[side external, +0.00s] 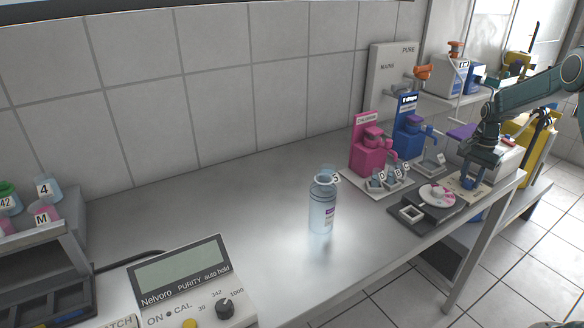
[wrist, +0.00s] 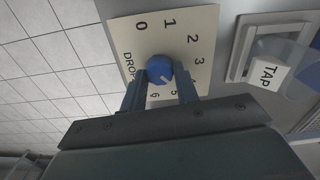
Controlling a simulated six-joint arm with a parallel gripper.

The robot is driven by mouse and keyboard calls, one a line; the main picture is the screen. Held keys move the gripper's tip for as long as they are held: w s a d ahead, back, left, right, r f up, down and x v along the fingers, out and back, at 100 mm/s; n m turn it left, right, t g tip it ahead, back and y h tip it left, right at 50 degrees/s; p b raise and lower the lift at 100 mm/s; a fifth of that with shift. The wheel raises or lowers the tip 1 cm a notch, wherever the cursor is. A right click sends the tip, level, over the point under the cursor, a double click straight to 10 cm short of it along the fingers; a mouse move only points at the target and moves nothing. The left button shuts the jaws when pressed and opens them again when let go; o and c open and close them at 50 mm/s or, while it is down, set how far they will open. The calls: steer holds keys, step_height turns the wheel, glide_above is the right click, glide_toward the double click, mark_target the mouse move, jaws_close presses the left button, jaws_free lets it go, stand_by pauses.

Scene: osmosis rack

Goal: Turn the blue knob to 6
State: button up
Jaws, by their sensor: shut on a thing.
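The blue knob (wrist: 158,66) sits on a cream dial plate (wrist: 118,40) in the wrist view. The plate carries 0, 1, 2, 3, 5 and 6 around the knob and a partly hidden word starting "DRO". A finger covers the place between 3 and 5. A short pale line on the knob seems to point toward the 5 side. My gripper (wrist: 161,78) is shut on the knob, one finger on each side. In the side view my gripper (side external: 472,178) reaches down onto the dial plate at the bench's right end, and its fingers largely hide the knob.
A tray with a clear vessel labelled TAP (wrist: 268,75) stands beside the dial plate. In the side view, a pink-and-white dish (side external: 437,195), pink (side external: 370,150) and blue (side external: 408,125) dispensers stand left of my gripper. A clear bottle (side external: 322,205) stands mid-bench.

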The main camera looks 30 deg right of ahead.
mark_target(470, 181)
steer(key=m, duration=0.5)
steer(key=shift+m, duration=0.3)
steer(key=m, duration=0.4)
steer(key=shift+m, duration=0.4)
steer(key=o, duration=1)
steer(key=shift+r, duration=0.2)
step_height(470, 181, up, 14)
steer(key=shift+f, duration=0.25)
